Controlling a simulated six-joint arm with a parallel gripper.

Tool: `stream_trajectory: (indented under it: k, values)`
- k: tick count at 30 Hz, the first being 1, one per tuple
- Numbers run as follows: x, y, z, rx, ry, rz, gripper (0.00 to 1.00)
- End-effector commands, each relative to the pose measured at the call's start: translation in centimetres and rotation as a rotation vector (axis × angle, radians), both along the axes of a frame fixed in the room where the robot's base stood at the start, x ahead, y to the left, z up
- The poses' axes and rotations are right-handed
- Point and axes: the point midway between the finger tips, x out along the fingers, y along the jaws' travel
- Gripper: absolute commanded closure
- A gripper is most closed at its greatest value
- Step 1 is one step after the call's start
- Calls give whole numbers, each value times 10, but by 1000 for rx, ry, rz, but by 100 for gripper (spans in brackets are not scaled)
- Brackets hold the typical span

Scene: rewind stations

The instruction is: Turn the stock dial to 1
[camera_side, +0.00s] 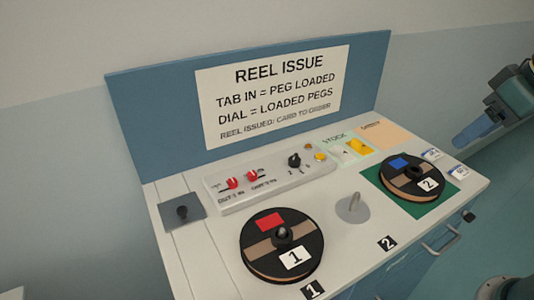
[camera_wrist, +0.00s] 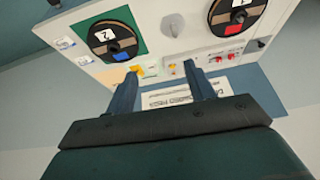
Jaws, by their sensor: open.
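The dial, a small black knob (camera_side: 294,160), sits on the raised light-grey panel (camera_side: 275,185), right of two red toggles (camera_side: 243,178). Small marks surround it, including what looks like a 2; its exact pointing is too small to read. A STOCK label (camera_side: 333,139) lies to its right. In the wrist view the knob (camera_wrist: 172,69) appears small, between the fingers in the picture but well beyond them. My gripper (camera_wrist: 161,69) is open and empty. In the side view only a blue finger (camera_side: 475,129) and part of my wrist show at the right edge, away from the bench.
Reel 1 (camera_side: 282,245) lies at the front; reel 2 (camera_side: 412,178) is on a green mat (camera_side: 375,181). A yellow piece (camera_side: 359,146) sits by the STOCK label. The blue back board (camera_side: 155,115) rises behind.

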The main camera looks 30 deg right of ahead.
Motion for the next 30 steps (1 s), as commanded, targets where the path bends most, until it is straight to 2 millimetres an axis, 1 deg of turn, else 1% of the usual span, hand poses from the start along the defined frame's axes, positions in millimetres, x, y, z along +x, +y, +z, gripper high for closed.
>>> stream_trajectory:
  k: [1,6,10,15,23,30]
  values:
    - [12,1,5,2,14,-2,46]
    - [48,7,18,13,57,-15,46]
    - [78,11,24,20,90,-25,46]
    - [116,18,27,27,132,-38,46]
    - [176,31,21,34,198,-60,46]
    - [229,46,3,36,258,-80,46]
